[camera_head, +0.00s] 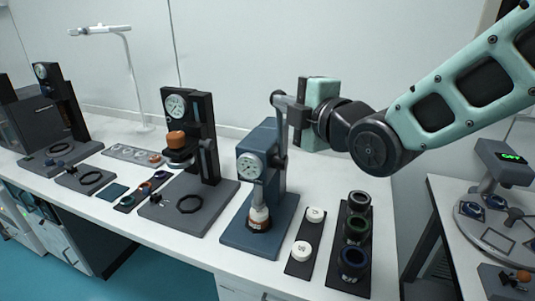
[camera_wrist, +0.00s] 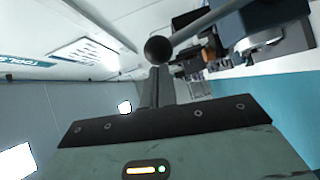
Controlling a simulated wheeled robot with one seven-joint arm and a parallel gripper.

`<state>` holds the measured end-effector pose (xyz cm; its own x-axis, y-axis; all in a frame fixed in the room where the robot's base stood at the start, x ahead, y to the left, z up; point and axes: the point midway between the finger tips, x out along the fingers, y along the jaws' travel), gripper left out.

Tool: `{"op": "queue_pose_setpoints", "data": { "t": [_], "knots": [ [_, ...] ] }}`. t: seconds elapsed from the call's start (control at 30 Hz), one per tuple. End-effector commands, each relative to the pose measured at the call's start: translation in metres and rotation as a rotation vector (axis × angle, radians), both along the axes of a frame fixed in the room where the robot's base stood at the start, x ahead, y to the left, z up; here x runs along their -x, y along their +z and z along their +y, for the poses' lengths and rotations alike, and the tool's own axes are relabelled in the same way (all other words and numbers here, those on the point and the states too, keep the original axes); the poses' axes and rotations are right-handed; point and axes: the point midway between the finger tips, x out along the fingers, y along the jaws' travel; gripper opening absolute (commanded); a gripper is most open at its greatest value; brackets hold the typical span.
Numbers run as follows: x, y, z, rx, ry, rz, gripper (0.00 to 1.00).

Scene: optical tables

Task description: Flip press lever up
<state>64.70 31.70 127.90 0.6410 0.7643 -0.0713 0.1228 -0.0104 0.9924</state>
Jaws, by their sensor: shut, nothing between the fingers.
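The blue press (camera_head: 266,190) stands on the white table, with a round white gauge (camera_head: 249,166) on its front. Its dark lever (camera_head: 281,135) runs nearly straight up along the press's right side and ends in a ball knob (camera_head: 278,98). In the wrist view the black knob (camera_wrist: 158,50) sits just past my fingertips, and the lever's rod (camera_wrist: 205,22) runs to the upper right. My gripper (camera_head: 284,101) is shut and empty, with its fingers at the knob, not around it. In the wrist view the fingers (camera_wrist: 155,75) overlap the knob, so I cannot tell whether they touch.
A black press (camera_head: 203,135) stands to the left. A strip with two white caps (camera_head: 301,248) and a rack of dark rings (camera_head: 355,230) lie to the right. Another table with a green-lit device (camera_head: 505,155) stands far right. Open table shows behind the rack.

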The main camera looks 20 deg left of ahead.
Motion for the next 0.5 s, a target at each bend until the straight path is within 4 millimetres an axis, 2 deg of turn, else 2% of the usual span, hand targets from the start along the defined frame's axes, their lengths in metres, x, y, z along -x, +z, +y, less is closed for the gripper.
{"op": "queue_pose_setpoints", "data": {
  "t": [0.03,0.13,0.5],
  "knots": [
    [-0.011,0.01,-0.002,-0.003,-0.005,0.042,0.0],
    [-0.028,0.016,-0.003,-0.01,-0.005,0.132,0.0],
    [-0.077,0.019,-0.007,-0.03,-0.004,0.394,0.0]
  ]
}}
